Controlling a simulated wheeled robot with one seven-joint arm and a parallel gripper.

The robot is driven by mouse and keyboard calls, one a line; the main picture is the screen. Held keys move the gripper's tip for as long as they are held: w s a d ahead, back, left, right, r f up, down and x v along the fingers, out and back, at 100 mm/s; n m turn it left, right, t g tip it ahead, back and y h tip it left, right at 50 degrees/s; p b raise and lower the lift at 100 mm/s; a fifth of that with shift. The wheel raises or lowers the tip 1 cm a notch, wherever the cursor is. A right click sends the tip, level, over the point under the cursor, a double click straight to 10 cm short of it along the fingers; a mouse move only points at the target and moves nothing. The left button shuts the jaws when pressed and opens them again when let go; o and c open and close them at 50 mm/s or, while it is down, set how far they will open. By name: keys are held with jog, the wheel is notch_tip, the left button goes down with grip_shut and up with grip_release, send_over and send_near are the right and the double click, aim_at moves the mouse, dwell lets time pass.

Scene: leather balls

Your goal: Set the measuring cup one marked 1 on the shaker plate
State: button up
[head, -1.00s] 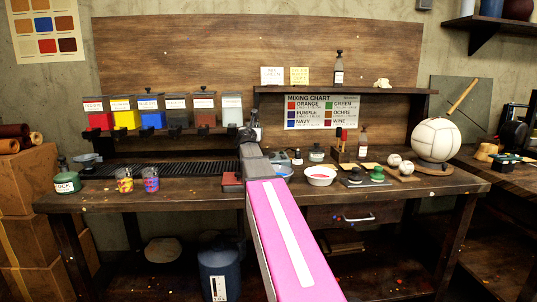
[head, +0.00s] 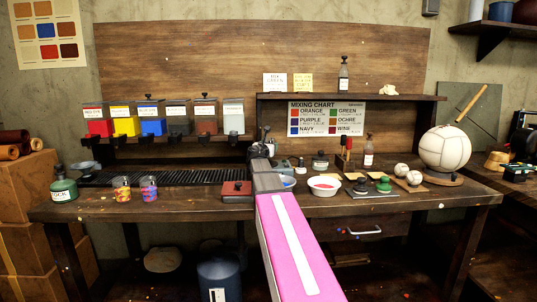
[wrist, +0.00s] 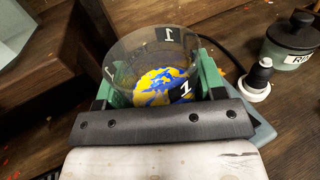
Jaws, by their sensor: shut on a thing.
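The measuring cup one (wrist: 150,68) is a clear round cup marked 1 in white, with mixed blue and yellow paint inside. It shows upright in the wrist view. My gripper (wrist: 156,80) is shut on it, with green fingers at its left and right sides. A grey-green base (wrist: 262,134) shows below and right of my gripper; it may be the shaker, but its plate is hidden. In the head view my gripper (head: 264,150) is over the middle of the bench, and the held cup cannot be made out there.
A rinse jar (wrist: 290,42) and a black-and-white knob (wrist: 259,78) stand right of my gripper. Two paint-stained cups (head: 122,190) (head: 149,188) stand on the bench at left. A red-topped box (head: 236,190) and a white bowl (head: 323,187) flank my arm.

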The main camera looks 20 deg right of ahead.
jog(key=shift+f, duration=1.55)
jog(key=shift+f, duration=0.1)
jog(key=o, duration=1)
jog(key=v, duration=0.7)
jog(key=shift+s+a, duration=0.15)
jog(key=shift+s, duration=0.1)
